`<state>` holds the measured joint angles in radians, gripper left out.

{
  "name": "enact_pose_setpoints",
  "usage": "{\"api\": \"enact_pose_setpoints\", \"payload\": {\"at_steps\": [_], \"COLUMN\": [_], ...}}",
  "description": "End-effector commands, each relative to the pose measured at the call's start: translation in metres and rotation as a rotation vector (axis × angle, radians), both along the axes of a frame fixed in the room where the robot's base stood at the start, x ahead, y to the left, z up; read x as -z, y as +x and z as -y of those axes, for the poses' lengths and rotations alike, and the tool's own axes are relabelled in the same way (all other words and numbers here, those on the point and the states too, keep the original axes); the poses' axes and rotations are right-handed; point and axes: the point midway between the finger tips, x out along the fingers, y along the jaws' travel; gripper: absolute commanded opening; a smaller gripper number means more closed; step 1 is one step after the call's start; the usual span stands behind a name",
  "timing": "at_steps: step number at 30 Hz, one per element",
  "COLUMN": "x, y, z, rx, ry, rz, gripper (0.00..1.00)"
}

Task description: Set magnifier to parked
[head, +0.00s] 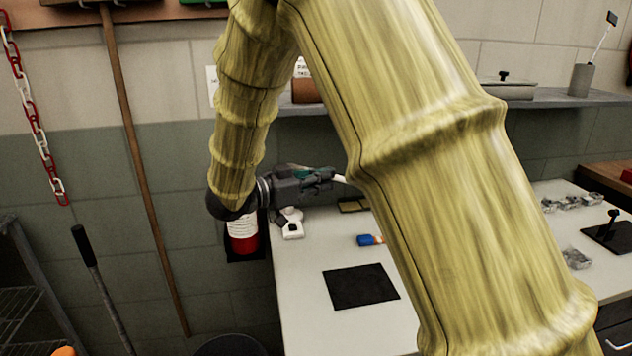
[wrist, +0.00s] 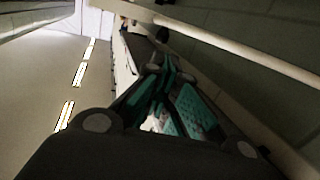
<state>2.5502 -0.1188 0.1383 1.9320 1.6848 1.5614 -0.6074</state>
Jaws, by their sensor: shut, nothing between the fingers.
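My gripper (head: 326,175) is over the far left part of the white worktable (head: 310,320), pointing right. In the wrist view its teal-padded fingers (wrist: 166,68) are closed together with nothing visible between them. A pale rod (head: 342,179) shows just beyond the fingertips in the head view, partly hidden by my arm. A long pale bar (wrist: 235,45) crosses the upper right of the wrist view, beside the fingers. These may be parts of the magnifier's arm, but I cannot tell. A white base-like piece (head: 293,230) sits at the table's left edge below my gripper. No magnifier lens is visible.
A black mat (head: 361,286) and a blue-and-orange item (head: 370,240) lie on the table. A wall shelf (head: 550,99) runs behind. A red cylinder (head: 243,236) is at the table's left side. A wooden pole (head: 135,150) leans on the wall. My arm hides the table's middle.

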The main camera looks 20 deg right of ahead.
Motion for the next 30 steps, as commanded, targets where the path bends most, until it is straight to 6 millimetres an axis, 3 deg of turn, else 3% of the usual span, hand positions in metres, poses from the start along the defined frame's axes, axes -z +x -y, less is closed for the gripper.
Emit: {"api": "enact_pose_setpoints", "payload": {"at_steps": [15, 21, 30], "x": [0.004, 0.005, 0.005], "y": [0.008, 0.009, 0.010], "z": [0.079, 0.094, 0.097], "rx": [0.000, -0.002, -0.002], "ry": [0.000, 0.000, -0.001], "rz": [0.000, 0.001, 0.001], "gripper": [0.00, 0.00, 0.00]}}
